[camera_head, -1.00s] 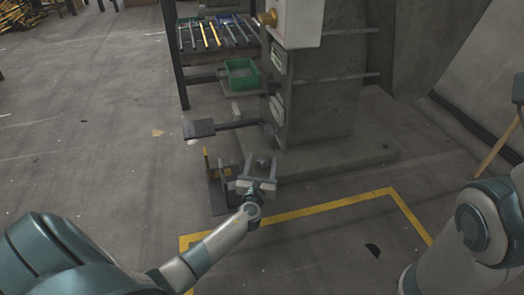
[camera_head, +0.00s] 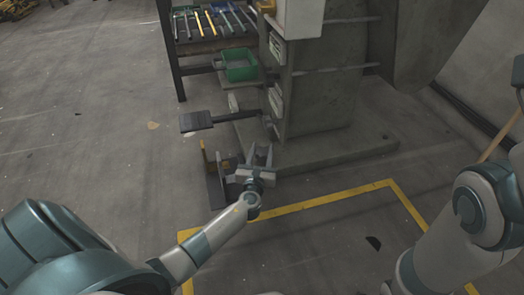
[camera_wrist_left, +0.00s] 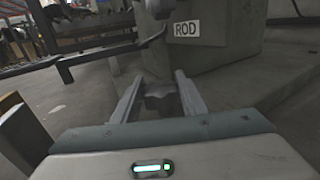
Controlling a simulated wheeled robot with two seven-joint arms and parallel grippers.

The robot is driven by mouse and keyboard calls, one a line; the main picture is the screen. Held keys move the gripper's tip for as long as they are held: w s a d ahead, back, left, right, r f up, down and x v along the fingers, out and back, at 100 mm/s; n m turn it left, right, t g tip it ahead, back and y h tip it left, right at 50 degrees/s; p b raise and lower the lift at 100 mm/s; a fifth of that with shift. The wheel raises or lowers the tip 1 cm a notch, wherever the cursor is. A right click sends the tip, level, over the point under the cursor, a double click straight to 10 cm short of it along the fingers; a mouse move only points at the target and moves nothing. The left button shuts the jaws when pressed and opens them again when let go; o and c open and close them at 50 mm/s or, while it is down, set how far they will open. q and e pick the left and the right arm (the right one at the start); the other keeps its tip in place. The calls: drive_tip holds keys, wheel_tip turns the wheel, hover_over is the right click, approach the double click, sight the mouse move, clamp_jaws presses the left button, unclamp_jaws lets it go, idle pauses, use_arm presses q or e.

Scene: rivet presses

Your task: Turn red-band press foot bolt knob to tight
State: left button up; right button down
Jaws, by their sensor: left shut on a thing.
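The press (camera_head: 322,105) is a grey machine body on a grey base slab; I see no red band on it. My left gripper (camera_head: 261,153) is low at the slab's near left corner, pointing toward the press. In the left wrist view its two fingers (camera_wrist_left: 160,92) are closed on a small grey lobed knob (camera_wrist_left: 159,88), which sits low in front of the press. A "ROD" label (camera_wrist_left: 187,28) shows on the press above it. In the head view the fingers mostly hide the knob. My right gripper is out of the picture.
A pedal (camera_head: 195,121) sticks out left of the press. A dark bracket with a yellow edge (camera_head: 216,180) stands on the floor just left of my gripper. A green bin (camera_head: 240,66) and a rack of rods are behind.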

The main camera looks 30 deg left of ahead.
use_arm(q)
drive_tip(key=shift+a+h, duration=0.1)
drive_tip(key=shift+h, duration=0.2)
drive_tip(key=shift+m+t+h, duration=0.3)
drive_tip(key=shift+m, duration=0.2)
drive_tip(key=shift+f+m+t+h+b, duration=0.1)
drive_tip(key=shift+m+t+h+b, duration=0.35)
drive_tip(key=shift+h, duration=0.65)
drive_tip(key=shift+m+h, duration=0.4)
drive_tip(key=shift+m, duration=0.15)
drive_tip(key=o, duration=1)
drive_tip(key=shift+o, duration=0.2)
